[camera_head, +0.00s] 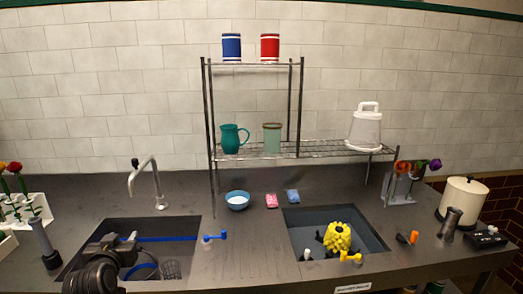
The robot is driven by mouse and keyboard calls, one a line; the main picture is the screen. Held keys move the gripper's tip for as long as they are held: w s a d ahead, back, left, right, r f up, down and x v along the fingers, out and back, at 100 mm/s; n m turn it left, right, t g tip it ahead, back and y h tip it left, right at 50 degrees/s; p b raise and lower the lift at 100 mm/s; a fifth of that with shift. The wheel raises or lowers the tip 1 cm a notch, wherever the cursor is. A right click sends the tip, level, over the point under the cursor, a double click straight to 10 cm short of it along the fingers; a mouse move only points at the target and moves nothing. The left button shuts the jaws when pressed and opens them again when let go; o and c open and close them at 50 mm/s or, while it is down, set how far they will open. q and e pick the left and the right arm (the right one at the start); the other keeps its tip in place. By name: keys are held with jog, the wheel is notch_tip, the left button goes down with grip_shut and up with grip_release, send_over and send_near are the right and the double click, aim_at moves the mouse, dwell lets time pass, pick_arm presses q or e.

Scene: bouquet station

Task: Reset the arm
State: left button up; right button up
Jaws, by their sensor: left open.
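My left arm comes in at the lower left, over the left sink (185,229). My left gripper (128,241) is dark and open, with nothing seen between its fingers. The arm hides part of that sink. My right gripper is not in view.
A faucet (156,183) stands behind the left sink. The right sink (364,232) holds a bumpy yellow object (337,236). A blue bowl (237,200), pink sponge (271,201) and blue sponge (293,196) lie between. A wire rack (322,150) stands behind. Flowers (15,167) stand far left.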

pick_arm(q)
jog(key=s+d+f+m+g+h, duration=0.1)
jog(key=s+d+f+g, duration=0.15)
jog(key=s+f, duration=0.45)
jog(key=s+d+f+m+g+h, duration=0.15)
jog(key=s+d+f, duration=0.3)
jog(key=f, duration=0.45)
jog(key=s+d+f+m+g+h, duration=0.15)
jog(key=s+f, duration=0.25)
jog(key=s, duration=0.4)
jog(key=s+d+f+g, duration=0.3)
jog(key=s+f, duration=0.1)
jog(key=s, duration=0.5)
jog(key=s+d+f+g, duration=0.2)
jog(key=s+f+g, duration=0.15)
jog(key=s, duration=0.45)
notch_tip(320, 180, down, 27)
jog(key=s, duration=0.2)
jog(key=s+a+f+g, duration=0.1)
jog(key=s+a+f, duration=0.2)
jog(key=s+f, duration=1)
jog(key=shift+s+a+f+m+g, duration=0.2)
jog(key=shift+s+f+m+g, duration=0.15)
jog(key=shift+s, duration=0.9)
